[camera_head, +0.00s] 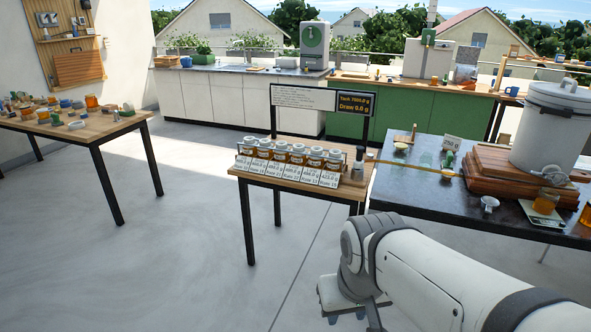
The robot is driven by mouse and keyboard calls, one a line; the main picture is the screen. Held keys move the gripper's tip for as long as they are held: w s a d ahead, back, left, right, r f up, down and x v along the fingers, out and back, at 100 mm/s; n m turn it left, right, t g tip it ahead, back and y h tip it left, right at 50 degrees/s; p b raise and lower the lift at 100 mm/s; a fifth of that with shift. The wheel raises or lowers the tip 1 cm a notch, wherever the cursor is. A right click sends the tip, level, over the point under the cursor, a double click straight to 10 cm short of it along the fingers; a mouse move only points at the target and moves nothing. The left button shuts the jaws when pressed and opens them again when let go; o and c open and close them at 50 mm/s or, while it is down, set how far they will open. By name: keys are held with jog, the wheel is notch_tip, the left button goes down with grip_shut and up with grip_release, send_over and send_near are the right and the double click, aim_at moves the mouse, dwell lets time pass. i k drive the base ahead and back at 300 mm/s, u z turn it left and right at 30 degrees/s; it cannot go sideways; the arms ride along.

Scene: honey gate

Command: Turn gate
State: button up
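A white lidded tank (552,125) stands on a stacked wooden block (490,175) on the dark table at the right. A small grey gate (553,175) sits low on the tank's front; its handle's exact position is too small to tell. My gripper (352,312) is at the bottom centre, in front of the dark table and well apart from the gate. Its fingers are partly cut off by the lower edge, so its opening cannot be told.
A small wooden table (345,190) holds several white-lidded jars with labels. A display board (318,99) behind them reads "Draw 0.0 g". Floor at left centre is clear.

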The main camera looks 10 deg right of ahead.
aim_at(559, 179)
jog(key=z, duration=1.8)
jog(key=i, duration=2.65)
jog(key=u, duration=0.2)
